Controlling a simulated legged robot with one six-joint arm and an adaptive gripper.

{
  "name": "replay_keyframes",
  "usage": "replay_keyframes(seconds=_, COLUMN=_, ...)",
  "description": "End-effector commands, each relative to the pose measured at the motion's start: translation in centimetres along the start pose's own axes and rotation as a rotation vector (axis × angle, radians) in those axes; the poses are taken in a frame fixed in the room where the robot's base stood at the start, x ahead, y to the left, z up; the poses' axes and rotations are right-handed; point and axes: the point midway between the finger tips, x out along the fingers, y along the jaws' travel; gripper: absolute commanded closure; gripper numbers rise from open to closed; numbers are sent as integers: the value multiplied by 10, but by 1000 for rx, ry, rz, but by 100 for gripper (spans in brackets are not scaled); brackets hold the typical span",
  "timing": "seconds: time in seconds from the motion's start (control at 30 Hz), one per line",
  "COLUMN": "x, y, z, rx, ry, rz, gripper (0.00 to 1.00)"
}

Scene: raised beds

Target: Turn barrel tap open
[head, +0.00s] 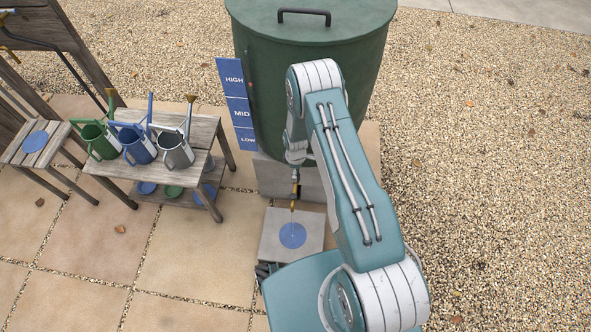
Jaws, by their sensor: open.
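The green water barrel (300,30) stands upright at the top middle of the head view. Its small brass tap (295,189) shows low at the barrel's front, over a grey slab (268,243) with a blue disc (292,235) on it. My arm reaches up and bends over, with its far end just above the tap in the picture.
A wooden bench (112,166) at left holds a green can (100,141), a blue can (138,147) and a grey can (176,151). A smaller wooden stand (55,128) with a blue disc is farther left. A level sign (237,104) is beside the barrel. Gravel at right is open.

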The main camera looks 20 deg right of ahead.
Motion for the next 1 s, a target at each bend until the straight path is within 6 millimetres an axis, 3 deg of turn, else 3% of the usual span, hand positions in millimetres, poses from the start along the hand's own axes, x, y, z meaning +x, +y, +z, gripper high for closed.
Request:
replay_keyframes(seconds=0.23, x=-10, y=0, z=0, rx=1, ry=0, rz=1, gripper=0)
replay_keyframes(seconds=0.7, x=-94, y=1, z=-1, rx=0, ry=0, rz=2, gripper=0)
replay_keyframes(seconds=1.0, x=-118, y=0, z=-1, rx=0, ry=-2, rz=-2, gripper=0)
